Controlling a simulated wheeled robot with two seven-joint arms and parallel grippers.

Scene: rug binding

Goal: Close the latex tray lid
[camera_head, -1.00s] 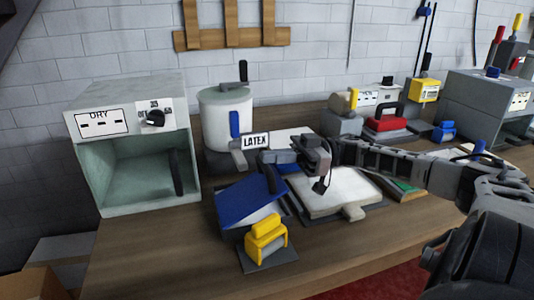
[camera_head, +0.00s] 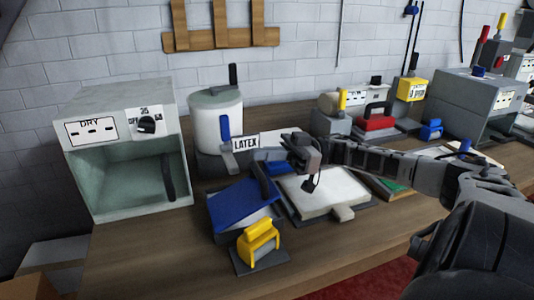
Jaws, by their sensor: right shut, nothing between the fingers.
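The latex tray (camera_head: 262,222) is a grey box on the bench, left of centre, in front of the white tank. Its blue lid (camera_head: 240,204) lies sloping over it; I cannot tell whether it sits fully down. A dark upright handle shows at the lid's far right corner. My left gripper is not in view.
A yellow roller (camera_head: 259,242) stands close in front of the tray. A white pad (camera_head: 322,192) lies just right of it. The open-fronted DRY box (camera_head: 120,150) is at left. The white tank (camera_head: 216,120) with a LATEX label stands behind. Bare bench lies along the front edge.

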